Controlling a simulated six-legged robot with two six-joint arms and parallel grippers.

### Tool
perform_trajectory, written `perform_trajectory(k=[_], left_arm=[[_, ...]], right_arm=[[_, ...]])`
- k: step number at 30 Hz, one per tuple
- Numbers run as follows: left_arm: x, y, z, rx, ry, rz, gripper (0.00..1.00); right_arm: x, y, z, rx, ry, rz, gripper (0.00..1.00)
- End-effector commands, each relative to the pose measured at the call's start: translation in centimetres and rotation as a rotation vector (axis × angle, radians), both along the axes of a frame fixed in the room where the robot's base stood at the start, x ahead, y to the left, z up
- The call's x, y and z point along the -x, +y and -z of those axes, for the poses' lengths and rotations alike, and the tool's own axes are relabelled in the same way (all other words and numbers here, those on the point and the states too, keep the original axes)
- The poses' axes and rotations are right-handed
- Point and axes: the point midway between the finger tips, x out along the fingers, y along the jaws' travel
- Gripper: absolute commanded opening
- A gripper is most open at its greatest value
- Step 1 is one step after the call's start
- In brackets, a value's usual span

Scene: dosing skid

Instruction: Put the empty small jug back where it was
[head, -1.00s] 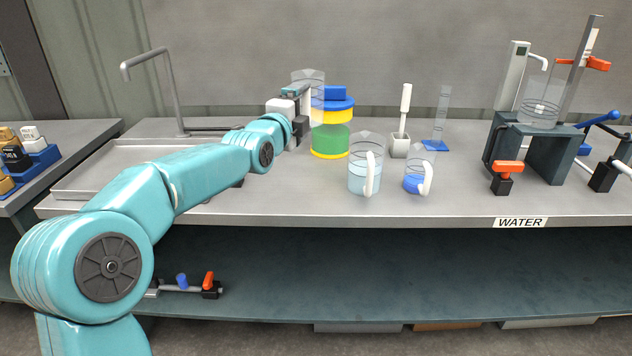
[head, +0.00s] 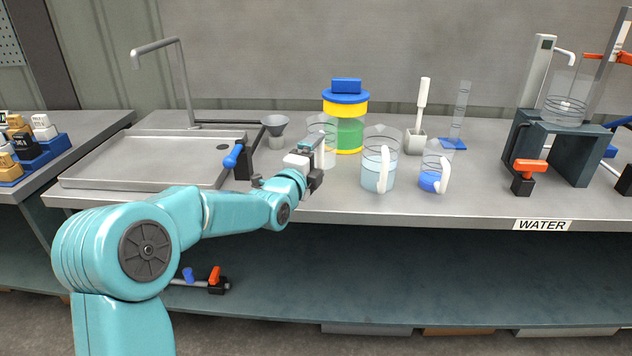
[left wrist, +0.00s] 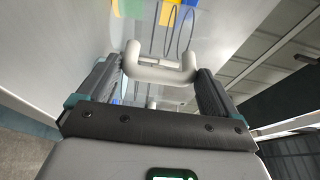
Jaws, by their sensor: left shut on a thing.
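The small jug (head: 326,128) is clear and looks empty. It is upright in my left gripper (head: 312,158), in front of and to the left of the drum. In the left wrist view its pale handle (left wrist: 160,72) lies between the two fingers of my left gripper (left wrist: 160,82), which is shut on it. The jug's lower part is partly hidden by the gripper, and I cannot tell whether its base touches the bench (head: 340,203). My right gripper is not in view.
A larger jug (head: 372,180) of pale liquid stands just right of the held jug, then a jug with blue liquid (head: 428,181). Behind is a green, yellow and blue drum (head: 350,135). A grey funnel (head: 275,126), a blue-handled valve (head: 233,156) and a sink (head: 130,175) are left.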

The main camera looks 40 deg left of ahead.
Motion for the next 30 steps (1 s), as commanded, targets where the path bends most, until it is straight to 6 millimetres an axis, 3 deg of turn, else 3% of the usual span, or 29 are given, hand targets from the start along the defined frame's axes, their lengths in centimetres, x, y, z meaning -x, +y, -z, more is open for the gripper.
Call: perform_trajectory(k=[6, 9, 23, 24, 30], left_arm=[[-0.2, 0.0, 4.4, 0.002, 0.004, 0.001, 0.37], [-0.3, 0.0, 5.3, 0.001, 0.002, 0.0, 0.37], [-0.3, 0.0, 5.9, 0.001, 0.0, 0.0, 0.37], [-0.3, 0.0, 5.8, 0.001, 0.001, 0.001, 1.0], [-0.3, 0.0, 5.7, 0.001, 0.002, 0.001, 1.0]], right_arm=[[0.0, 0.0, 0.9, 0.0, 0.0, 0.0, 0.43], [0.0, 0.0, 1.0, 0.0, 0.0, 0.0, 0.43], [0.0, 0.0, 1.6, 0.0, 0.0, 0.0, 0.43], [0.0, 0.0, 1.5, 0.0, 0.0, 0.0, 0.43], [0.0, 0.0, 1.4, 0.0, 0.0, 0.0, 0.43]])
